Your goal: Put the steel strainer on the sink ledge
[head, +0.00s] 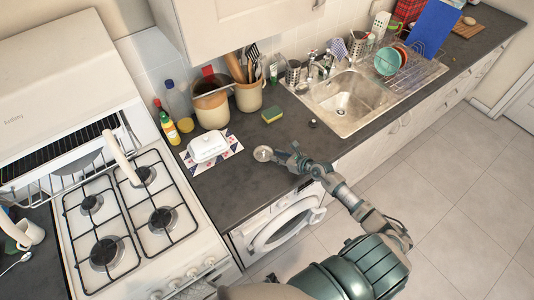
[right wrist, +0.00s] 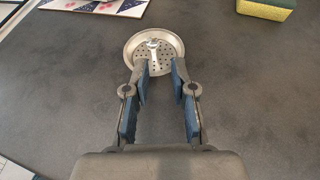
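The steel strainer (head: 263,154), a small round perforated dish with a central knob, sits on the dark countertop near its front edge. It also shows in the right wrist view (right wrist: 165,66), just beyond the fingertips. My right gripper (head: 276,156) reaches in over the counter from the right. In the right wrist view its two fingers (right wrist: 160,68) are apart, with their tips over the near part of the strainer and no visible grip on the knob. The sink ledge (head: 322,114) is the steel rim around the basin, farther right. My left gripper is not in view.
A white butter dish (head: 208,147) on a patterned mat and a yellow-green sponge (head: 272,114) stand near the strainer. A small dark round item (head: 313,123) lies by the sink. A dish rack (head: 410,72) fills the drainboard. The washer (head: 285,226) is below the counter.

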